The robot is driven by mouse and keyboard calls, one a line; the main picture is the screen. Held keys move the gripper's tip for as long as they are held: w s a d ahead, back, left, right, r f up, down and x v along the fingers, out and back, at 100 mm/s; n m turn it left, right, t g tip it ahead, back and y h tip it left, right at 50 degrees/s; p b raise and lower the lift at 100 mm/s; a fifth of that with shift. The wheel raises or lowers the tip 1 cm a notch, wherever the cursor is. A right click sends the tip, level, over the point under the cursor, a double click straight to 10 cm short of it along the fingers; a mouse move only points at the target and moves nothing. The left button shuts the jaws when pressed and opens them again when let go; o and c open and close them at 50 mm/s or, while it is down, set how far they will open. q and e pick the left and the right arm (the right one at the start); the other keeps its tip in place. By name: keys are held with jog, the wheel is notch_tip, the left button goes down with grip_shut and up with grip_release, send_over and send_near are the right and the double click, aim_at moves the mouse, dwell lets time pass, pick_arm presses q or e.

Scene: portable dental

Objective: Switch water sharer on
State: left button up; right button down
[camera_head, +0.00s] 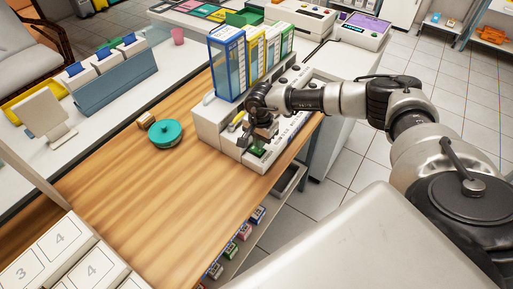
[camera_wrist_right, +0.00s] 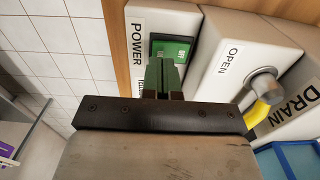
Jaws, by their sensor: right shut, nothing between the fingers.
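The water sharer is a white device (camera_head: 212,122) on the wooden table, with tall blue, yellow and green containers standing on it. In the right wrist view, its panel shows a "POWER" label (camera_wrist_right: 146,40) beside a green power switch (camera_wrist_right: 175,47). The switch also shows as a small green patch in the head view (camera_head: 257,152). My right gripper (camera_wrist_right: 162,72) is shut and empty, its fingertips at the near edge of the green switch. I cannot tell whether they touch it. The fingers hide part of the switch. My left gripper is not in view.
Beside the switch, an "OPEN" panel (camera_wrist_right: 228,62) carries a metal knob (camera_wrist_right: 264,84) and a yellow part; a "DRAIN" label is farther right. A teal round lidded object (camera_head: 166,133) sits on the table. The wooden table (camera_head: 135,190) is mostly clear at the front left.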

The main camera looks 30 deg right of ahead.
jog(key=shift+f+b, duration=1.15)
jog(key=shift+f, duration=0.15)
dwell(0.5)
jog(key=shift+r, duration=0.1)
jog(key=shift+r+p, duration=2.4)
jog(key=shift+r, duration=1.1)
jog(key=shift+f, duration=0.1)
